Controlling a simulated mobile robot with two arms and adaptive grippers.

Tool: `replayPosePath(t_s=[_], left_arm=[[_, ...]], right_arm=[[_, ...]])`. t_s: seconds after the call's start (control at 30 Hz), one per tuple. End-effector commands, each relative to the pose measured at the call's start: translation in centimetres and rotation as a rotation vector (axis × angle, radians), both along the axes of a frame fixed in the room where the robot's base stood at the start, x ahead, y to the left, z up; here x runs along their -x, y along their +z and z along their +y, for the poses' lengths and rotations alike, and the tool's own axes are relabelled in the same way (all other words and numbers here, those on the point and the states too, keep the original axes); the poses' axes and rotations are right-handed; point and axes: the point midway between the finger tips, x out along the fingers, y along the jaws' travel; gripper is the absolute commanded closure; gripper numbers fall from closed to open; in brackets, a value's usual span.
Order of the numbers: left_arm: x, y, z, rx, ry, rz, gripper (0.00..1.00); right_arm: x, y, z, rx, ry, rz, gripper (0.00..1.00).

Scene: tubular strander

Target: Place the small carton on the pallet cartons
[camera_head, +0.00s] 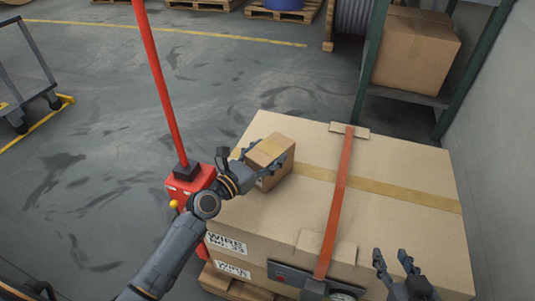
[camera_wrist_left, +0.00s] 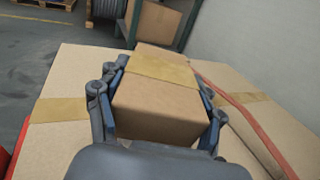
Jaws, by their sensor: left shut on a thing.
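The small carton (camera_head: 269,154) is a brown box with a tan tape strip. My left gripper (camera_head: 262,160) is shut on it, with a finger on either side. In the left wrist view the small carton (camera_wrist_left: 160,105) sits between both fingers. It is at the left part of the top of the pallet cartons (camera_head: 400,180); whether it touches the top or hangs just above cannot be told. The pallet cartons have a yellow tape strip and an orange strap (camera_head: 338,205). My right gripper (camera_head: 391,268) is at the lower right with its fingers apart, seemingly empty.
A red post (camera_head: 153,80) on a red base stands left of the pallet cartons. A green-framed shelf holding a larger carton (camera_head: 415,50) stands at the back right, by a grey wall. A cart (camera_head: 22,75) is at the far left. The floor between is open.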

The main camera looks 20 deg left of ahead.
Motion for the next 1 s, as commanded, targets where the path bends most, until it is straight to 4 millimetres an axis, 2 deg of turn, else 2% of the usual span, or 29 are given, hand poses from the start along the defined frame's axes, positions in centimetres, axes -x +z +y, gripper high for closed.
replayPosePath(t_s=[0.3,0.33,0.43,0.87,1.0], left_arm=[[0.0,0.0,0.0,0.002,0.001,-0.004,0.84],[0.0,-0.1,0.0,0.000,0.000,0.000,0.26],[0.0,-0.1,0.0,0.000,0.000,0.000,0.07],[0.0,0.1,0.0,0.000,0.000,0.000,0.07],[1.9,-0.1,0.9,-0.003,0.001,0.003,0.07]], right_arm=[[-0.2,0.3,0.1,-0.005,0.001,-0.020,0.60],[-0.3,0.4,0.1,-0.005,0.001,-0.022,0.60],[-0.2,0.3,0.1,-0.005,0.001,-0.020,0.60],[-0.1,0.3,0.1,-0.003,0.001,-0.010,0.60],[0.3,-0.3,-0.1,0.006,-0.002,0.026,0.60]])
